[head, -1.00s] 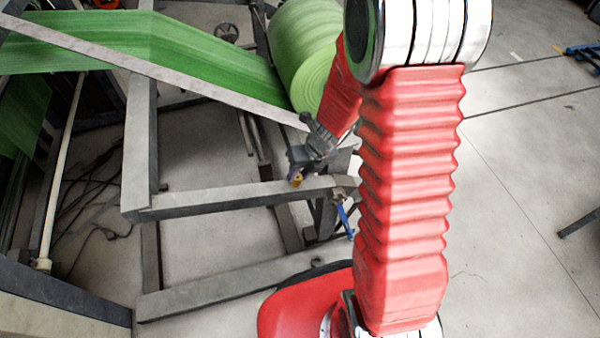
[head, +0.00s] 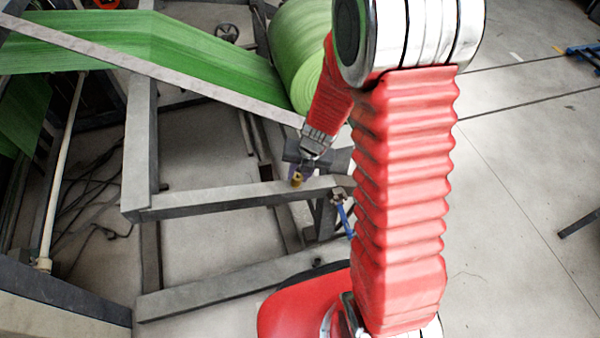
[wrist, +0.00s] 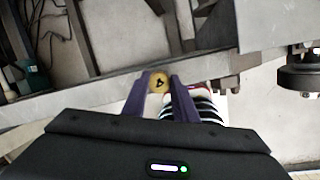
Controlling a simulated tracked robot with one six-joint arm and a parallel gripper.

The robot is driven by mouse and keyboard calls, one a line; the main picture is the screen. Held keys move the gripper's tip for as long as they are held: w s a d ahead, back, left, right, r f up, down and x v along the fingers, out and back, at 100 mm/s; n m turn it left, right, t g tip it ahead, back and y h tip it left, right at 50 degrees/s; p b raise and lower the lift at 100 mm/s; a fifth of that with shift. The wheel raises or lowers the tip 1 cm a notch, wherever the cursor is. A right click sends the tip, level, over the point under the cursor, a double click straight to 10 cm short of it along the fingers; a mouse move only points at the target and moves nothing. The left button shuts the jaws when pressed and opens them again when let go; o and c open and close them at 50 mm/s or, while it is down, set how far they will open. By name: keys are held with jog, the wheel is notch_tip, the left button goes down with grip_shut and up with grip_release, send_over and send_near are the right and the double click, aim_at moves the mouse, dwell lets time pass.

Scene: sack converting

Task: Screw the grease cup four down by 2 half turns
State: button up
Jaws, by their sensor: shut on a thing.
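A small brass grease cup (wrist: 158,82) with a dark mark like a 4 on its round top shows in the wrist view, at the edge of the grey frame beam. My gripper (wrist: 159,88) has its two purple fingers shut on it, one at each side. In the head view the cup (head: 296,179) is a small yellow-brown spot on the beam, just below my gripper (head: 298,171). The cup's lower part is hidden, so I cannot tell how far it is threaded in.
The grey steel beam (head: 225,200) runs under the cup. A blue-handled part (head: 343,213) hangs to the right of it. A green fabric roll (head: 300,55) and a slanted rail (head: 190,78) stand behind. Open floor (head: 520,200) lies to the right.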

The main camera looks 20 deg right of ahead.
jog(key=shift+d, duration=0.1)
dwell(0.3)
jog(key=o, duration=1.1)
jog(key=shift+c, duration=0.2)
jog(key=shift+r, duration=0.15)
jog(key=shift+v, duration=0.9)
jog(key=v, duration=0.2)
jog(key=shift+r, duration=0.4)
jog(key=s+d, duration=0.6)
jog(key=s, duration=0.4)
jog(key=shift+d, duration=0.4)
jog(key=shift+s, duration=0.1)
